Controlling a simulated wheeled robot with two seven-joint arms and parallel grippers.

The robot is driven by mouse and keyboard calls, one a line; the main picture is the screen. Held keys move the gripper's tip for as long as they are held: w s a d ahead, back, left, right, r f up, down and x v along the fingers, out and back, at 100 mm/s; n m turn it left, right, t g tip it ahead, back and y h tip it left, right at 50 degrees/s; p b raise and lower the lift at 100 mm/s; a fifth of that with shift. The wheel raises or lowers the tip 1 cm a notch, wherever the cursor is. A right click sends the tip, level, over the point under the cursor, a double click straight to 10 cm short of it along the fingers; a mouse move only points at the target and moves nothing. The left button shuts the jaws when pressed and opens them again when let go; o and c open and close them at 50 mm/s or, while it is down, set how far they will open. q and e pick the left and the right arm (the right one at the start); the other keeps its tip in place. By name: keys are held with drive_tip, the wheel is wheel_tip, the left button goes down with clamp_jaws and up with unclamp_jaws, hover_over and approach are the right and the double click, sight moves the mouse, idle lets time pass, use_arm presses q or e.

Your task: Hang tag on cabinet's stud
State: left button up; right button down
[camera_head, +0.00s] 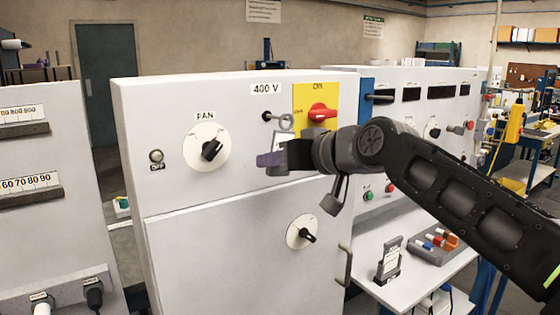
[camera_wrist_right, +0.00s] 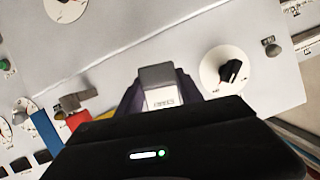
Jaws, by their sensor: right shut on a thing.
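The pale cabinet (camera_head: 240,230) stands in front of me in the head view, with a "400 V" label at its top. The dark stud (camera_head: 267,115) sticks out below that label, left of the yellow plate. My right gripper (camera_head: 270,160) is just below the stud, its purple fingers shut on the tag. The tag (camera_head: 281,139) is upright, partly hidden by the gripper; its grey holed top appears beside the stud's right end. I cannot tell whether the hole is around the stud. The wrist view shows the white tag (camera_wrist_right: 163,98) between the fingers. My left gripper is not seen.
A red switch (camera_head: 322,112) on a yellow plate is right of the stud. The fan dial (camera_head: 207,148) is to the left. A grey padlock (camera_head: 333,198) hangs below my right wrist.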

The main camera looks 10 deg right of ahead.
drive_tip(key=shift+w+a, duration=0.1)
drive_tip(key=shift+w, duration=0.1)
drive_tip(key=shift+f, duration=0.25)
idle(0.5)
drive_tip(key=c, duration=0.7)
unclamp_jaws()
drive_tip(key=shift+f+b+v, duration=0.15)
drive_tip(key=shift+b+v, duration=0.35)
drive_tip(key=shift+v, duration=1.75)
drive_tip(key=shift+f+b+v, duration=0.1)
drive_tip(key=shift+b+v, duration=0.4)
drive_tip(key=shift+v, duration=1.7)
drive_tip(key=shift+s, duration=0.15)
